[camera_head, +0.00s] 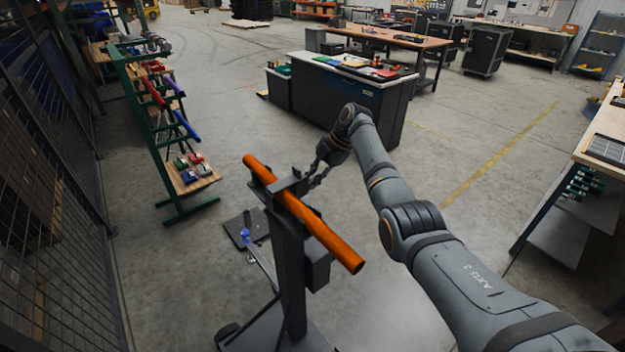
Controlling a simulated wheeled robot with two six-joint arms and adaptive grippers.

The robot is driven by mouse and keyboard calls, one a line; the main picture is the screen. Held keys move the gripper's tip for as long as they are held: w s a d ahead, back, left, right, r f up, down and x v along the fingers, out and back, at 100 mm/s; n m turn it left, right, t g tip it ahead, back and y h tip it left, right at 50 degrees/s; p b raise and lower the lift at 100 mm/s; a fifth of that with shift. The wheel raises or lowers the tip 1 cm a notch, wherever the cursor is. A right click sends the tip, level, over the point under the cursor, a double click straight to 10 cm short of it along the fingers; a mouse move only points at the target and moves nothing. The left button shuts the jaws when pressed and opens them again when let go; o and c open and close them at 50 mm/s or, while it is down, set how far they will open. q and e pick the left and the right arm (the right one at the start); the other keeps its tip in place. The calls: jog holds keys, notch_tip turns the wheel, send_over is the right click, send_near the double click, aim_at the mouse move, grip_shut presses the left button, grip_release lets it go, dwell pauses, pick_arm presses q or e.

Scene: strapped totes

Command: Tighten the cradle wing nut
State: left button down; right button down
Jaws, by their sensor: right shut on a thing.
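An orange tube (326,236) lies slanted in the dark cradle (287,186) on top of a grey post stand (291,270). My right gripper (312,183) is at the right side of the cradle, close to the tube's upper half. Its fingers are shut at the cradle's edge, on what is most likely the wing nut, which is too small and too covered by the fingers to make out. My left gripper is not in view.
A green rack (150,130) with coloured tubes and small parts stands at the left by a mesh fence (40,190). A dark cabinet (345,100) stands behind my right arm. A workbench (600,140) is at the right. Floor around the stand is mostly clear.

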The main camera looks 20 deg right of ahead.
jog(key=c, duration=1.5)
grip_release()
jog(key=shift+d, duration=0.1)
jog(key=v, duration=1.2)
jog(key=shift+o, duration=0.3)
